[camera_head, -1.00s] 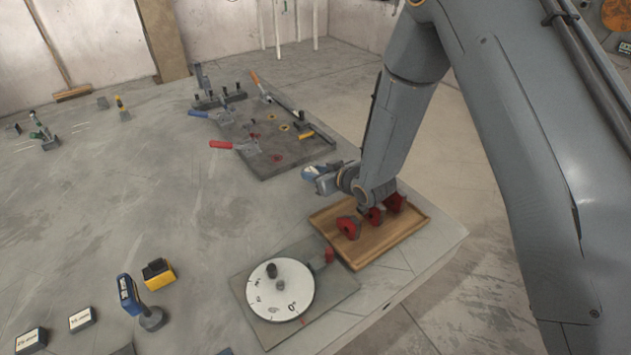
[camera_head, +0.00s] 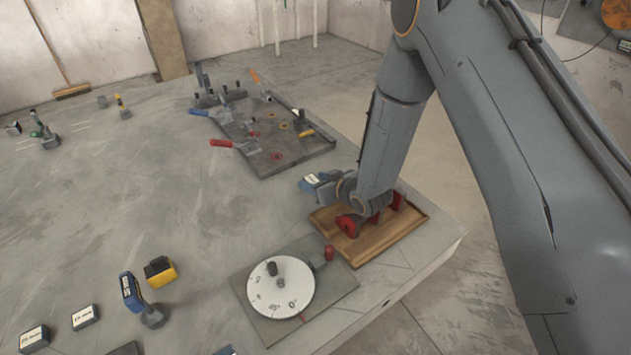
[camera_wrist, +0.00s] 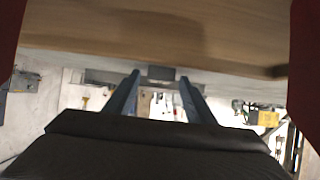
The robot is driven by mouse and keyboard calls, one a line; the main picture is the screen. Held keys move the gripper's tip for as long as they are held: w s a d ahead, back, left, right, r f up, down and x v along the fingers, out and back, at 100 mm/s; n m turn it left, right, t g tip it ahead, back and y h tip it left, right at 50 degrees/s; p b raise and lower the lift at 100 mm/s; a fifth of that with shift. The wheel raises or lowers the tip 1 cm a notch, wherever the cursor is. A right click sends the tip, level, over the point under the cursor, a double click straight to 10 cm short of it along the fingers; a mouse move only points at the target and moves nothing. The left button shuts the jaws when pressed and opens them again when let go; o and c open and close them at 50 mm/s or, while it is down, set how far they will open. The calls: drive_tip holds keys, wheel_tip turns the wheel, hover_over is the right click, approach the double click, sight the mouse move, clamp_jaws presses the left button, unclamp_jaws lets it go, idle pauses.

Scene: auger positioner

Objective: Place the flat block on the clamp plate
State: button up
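The clamp plate (camera_head: 290,150), a dark slab with red-, blue- and orange-handled clamps, lies at the back middle of the table in the head view. My gripper hangs low over the wooden tray (camera_head: 412,240) and is mostly hidden behind my wrist there. In the wrist view, my gripper (camera_wrist: 159,77) has its two fingers spread apart. A small grey block-like shape (camera_wrist: 161,72) shows between the fingertips, with gaps at its sides. I cannot tell whether it is the flat block. I cannot make out the flat block in the head view.
Red pieces (camera_head: 349,225) stand in the tray close to my wrist. A white dial (camera_head: 281,290) on a grey plate lies left of the tray. A blue tool (camera_head: 131,292) and a yellow block (camera_head: 160,271) stand farther left. The table's middle is clear.

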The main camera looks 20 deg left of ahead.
drive_tip(key=shift+r, duration=0.25)
drive_tip(key=shift+o, duration=0.4)
drive_tip(key=b+v, duration=0.2)
drive_tip(key=v, duration=0.9)
drive_tip(key=shift+s+d, duration=0.2)
drive_tip(key=shift+s, duration=0.05)
drive_tip(key=x, duration=0.5)
drive_tip(key=shift+w+d+r, duration=0.15)
drive_tip(key=shift+w+r, duration=0.05)
drive_tip(key=shift+w, duration=0.05)
drive_tip(key=shift+s+p+x, duration=0.1)
drive_tip(key=shift+p+x, duration=0.55)
drive_tip(key=shift+x, duration=1.1)
drive_tip(key=shift+s+p+x, duration=0.15)
drive_tip(key=shift+p+x, duration=0.5)
drive_tip(key=shift+x, duration=1.1)
drive_tip(key=shift+f, duration=0.2)
drive_tip(key=shift+c, duration=0.4)
clamp_jaws()
drive_tip(key=shift+r, duration=0.1)
